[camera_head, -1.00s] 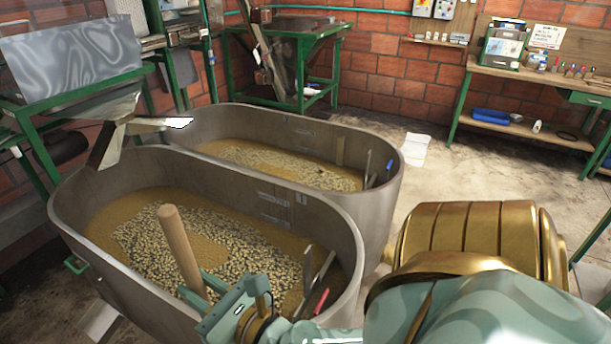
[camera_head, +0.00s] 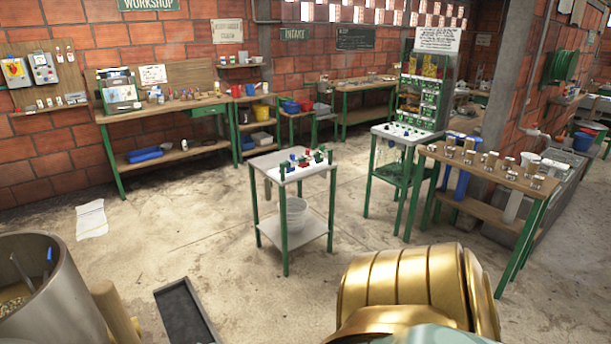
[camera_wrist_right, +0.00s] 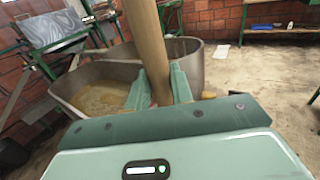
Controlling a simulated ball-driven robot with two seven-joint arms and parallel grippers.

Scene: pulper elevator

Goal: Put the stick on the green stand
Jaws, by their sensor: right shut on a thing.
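My right gripper (camera_wrist_right: 160,88) is shut on the stick (camera_wrist_right: 150,45), a light-brown wooden rod that rises steeply between the two green fingers. The stick also shows at the lower left of the head view (camera_head: 115,312), beside the steel tank; the right gripper itself is out of that view. A small green-legged stand with a pale top (camera_head: 262,160) is in the middle of the head view, well apart from the stick. Small red, blue and green items sit on its top. Which piece is the task's green stand is not certain. My left gripper is not in view.
A steel tank (camera_head: 55,305) is at the lower left. A dark shallow tray-like thing (camera_head: 185,315) lies near the bottom. A taller green-framed table (camera_head: 386,131) and a wooden bench (camera_head: 475,165) stand at right. Open concrete floor (camera_head: 190,235) lies before the small stand.

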